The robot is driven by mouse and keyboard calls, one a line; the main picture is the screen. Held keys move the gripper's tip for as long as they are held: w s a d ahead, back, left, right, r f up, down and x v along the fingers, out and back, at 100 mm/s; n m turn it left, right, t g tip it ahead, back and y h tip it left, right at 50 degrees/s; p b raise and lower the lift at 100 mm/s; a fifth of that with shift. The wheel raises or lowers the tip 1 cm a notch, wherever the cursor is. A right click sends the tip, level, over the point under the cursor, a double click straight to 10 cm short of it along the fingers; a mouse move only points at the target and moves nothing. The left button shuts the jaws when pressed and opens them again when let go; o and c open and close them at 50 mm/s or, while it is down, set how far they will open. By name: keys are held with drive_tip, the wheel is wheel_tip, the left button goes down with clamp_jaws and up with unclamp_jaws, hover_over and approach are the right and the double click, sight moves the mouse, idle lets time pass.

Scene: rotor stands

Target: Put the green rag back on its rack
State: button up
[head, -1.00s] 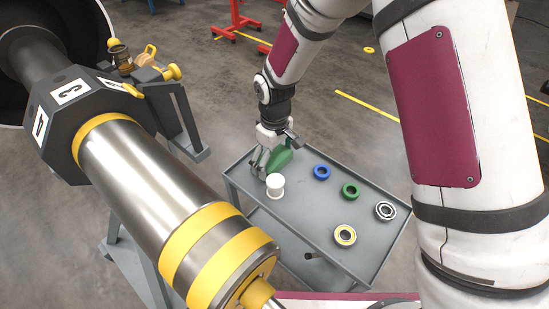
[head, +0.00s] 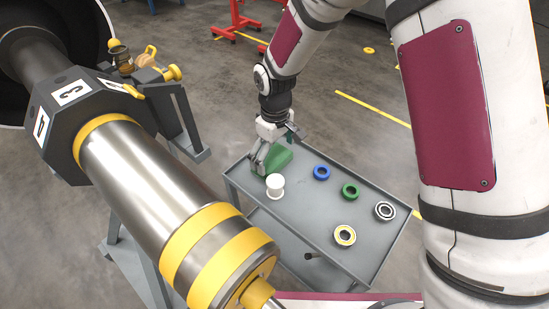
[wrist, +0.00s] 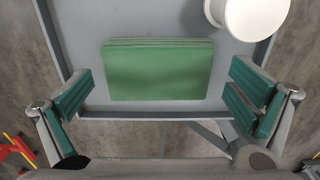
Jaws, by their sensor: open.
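The green rag (head: 278,157) lies folded on the grey cart's top tray, at its far left end. In the wrist view the rag (wrist: 158,72) is a flat, layered rectangle near the tray's edge. My gripper (head: 262,160) is at the rag in the head view, partly covering it. The height of the fingers over the rag is hard to tell. I cannot make out the rag's rack.
A white spool (head: 275,187) stands close to the rag, also in the wrist view (wrist: 252,12). A blue ring (head: 321,164), a green ring (head: 350,183) and bearings (head: 345,228) lie farther right on the cart (head: 300,230). A large steel rotor (head: 150,175) fills the left.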

sight(276, 160)
wheel_tip(276, 160, up, 10)
drive_tip(key=shift+p, duration=0.3)
drive_tip(key=shift+f, duration=0.1)
drive_tip(key=s+d+r+m+t, duration=0.1)
drive_tip(key=s+d+r+m, duration=0.4)
drive_tip(key=s+d+r, duration=0.9)
drive_tip(key=s+d+r+m, duration=0.1)
drive_tip(key=s+d+m, duration=0.1)
drive_tip(key=s, duration=0.5)
drive_tip(key=s+d+r+m+t, duration=0.1)
drive_tip(key=s+d+r+m, duration=0.1)
drive_tip(key=s+d, duration=0.3)
drive_tip(key=s+m, duration=0.1)
drive_tip(key=s, duration=0.1)
drive_tip(key=shift+s+d+r+t, duration=0.2)
drive_tip(key=shift+s+d+t, duration=0.05)
drive_tip(key=shift+s+t, duration=0.1)
drive_tip(key=shift+r, duration=0.1)
